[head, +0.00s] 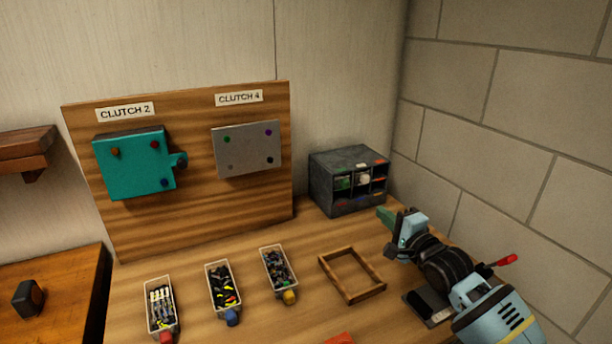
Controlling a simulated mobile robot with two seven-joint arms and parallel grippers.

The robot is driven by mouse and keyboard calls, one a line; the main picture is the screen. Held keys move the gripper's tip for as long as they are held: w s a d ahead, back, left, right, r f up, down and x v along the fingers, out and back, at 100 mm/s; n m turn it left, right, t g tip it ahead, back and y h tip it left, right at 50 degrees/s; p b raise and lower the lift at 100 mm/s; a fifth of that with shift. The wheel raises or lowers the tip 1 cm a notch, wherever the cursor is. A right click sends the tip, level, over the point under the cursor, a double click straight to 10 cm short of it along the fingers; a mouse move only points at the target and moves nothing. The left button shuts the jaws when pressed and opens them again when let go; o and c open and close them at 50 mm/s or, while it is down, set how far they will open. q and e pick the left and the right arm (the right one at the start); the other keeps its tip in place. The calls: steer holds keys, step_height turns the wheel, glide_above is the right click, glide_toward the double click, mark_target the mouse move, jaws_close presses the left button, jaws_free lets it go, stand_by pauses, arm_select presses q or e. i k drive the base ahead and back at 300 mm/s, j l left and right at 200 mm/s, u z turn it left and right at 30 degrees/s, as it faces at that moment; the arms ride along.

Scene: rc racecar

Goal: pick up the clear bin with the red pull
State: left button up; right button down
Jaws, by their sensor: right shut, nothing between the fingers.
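The clear bin with the red pull (160,306) stands on the wooden bench at the lower left, leftmost in a row of three bins. It holds light and dark parts, and its red pull (166,337) faces the front edge of the picture. My right gripper (391,219) is at the right end of the bench, in front of the dark drawer cabinet and far from the bin. It is shut and empty. My left gripper is not in view.
Beside the bin stand a blue-pull bin (223,286) and a yellow-pull bin (278,268). An empty wooden frame (351,274) lies between them and my right arm. The drawer cabinet (347,181) stands at the back. A red-handled item (504,261) shows behind my right arm.

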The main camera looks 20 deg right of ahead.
mark_target(163, 323)
steer(key=k+l, duration=0.15)
steer(key=k, duration=0.85)
